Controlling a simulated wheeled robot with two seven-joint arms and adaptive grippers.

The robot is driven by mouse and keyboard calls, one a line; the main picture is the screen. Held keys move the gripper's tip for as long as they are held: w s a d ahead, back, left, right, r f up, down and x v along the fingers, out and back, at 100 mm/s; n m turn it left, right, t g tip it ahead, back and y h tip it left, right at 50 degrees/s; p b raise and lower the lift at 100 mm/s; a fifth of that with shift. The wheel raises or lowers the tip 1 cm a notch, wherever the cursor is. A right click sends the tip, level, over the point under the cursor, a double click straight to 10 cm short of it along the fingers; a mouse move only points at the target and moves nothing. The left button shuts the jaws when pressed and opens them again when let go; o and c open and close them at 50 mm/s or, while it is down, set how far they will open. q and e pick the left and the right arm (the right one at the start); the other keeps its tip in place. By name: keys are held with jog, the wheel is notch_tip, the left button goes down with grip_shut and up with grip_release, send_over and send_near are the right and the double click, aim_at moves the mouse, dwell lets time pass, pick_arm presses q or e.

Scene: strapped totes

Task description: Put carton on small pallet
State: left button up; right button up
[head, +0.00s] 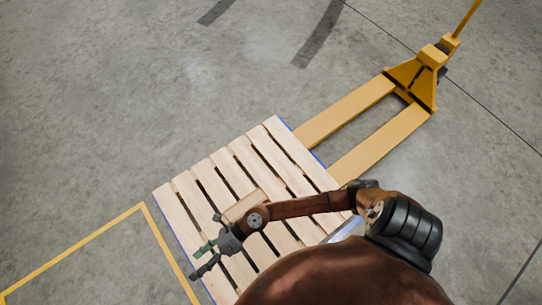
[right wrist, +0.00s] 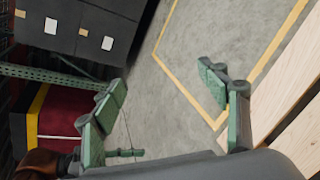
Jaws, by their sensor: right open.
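The wooden slatted pallet (head: 183,208) lies on the floor at the centre of the head view. Its pale boards also show at the right edge of the right wrist view (right wrist: 283,88). A small tan box-like shape (head: 241,206), perhaps the carton, lies on the pallet, partly hidden by my right arm; I cannot tell for sure. My right gripper (head: 201,261) is over the pallet's lower left edge, apart from that shape. In the right wrist view the gripper (right wrist: 164,84) is open, with only floor between its fingers. My left gripper is not in view.
A yellow pallet jack (head: 377,140) stands with its forks against the pallet's upper right side. Yellow floor lines (head: 80,242) run left of the pallet. Dark boxes with white labels (right wrist: 78,28) and a green rack beam (right wrist: 50,75) show at left in the wrist view.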

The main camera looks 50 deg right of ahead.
jog(key=w+d+r+m+t+h, duration=0.1)
jog(key=w+d+r+m+t, duration=0.6)
jog(key=m, duration=0.5)
jog(key=d+f+m+t+h, duration=0.25)
jog(key=d+m+h, duration=0.45)
jog(key=d+m, duration=0.45)
jog(key=s+d+f+m+g+h, duration=0.3)
jog(key=s+d+f+m+h, duration=0.2)
jog(key=s+d+f+m, duration=0.45)
jog(key=s+d+f+m+g, duration=0.1)
jog(key=s+f+m+g, duration=0.1)
jog(key=s, duration=0.6)
jog(key=s+d+f+m+g+y, duration=0.1)
jog(key=s+f+m+g, duration=0.1)
jog(key=s, duration=0.6)
jog(key=s+d+f+m+g, duration=0.1)
jog(key=s+g, duration=0.3)
jog(key=s, duration=0.4)
jog(key=shift+s+f+m+y, duration=0.3)
jog(key=shift+f+m, duration=0.2)
jog(key=shift+m, duration=0.4)
jog(key=shift+d+g, duration=0.1)
jog(key=shift+g, duration=0.15)
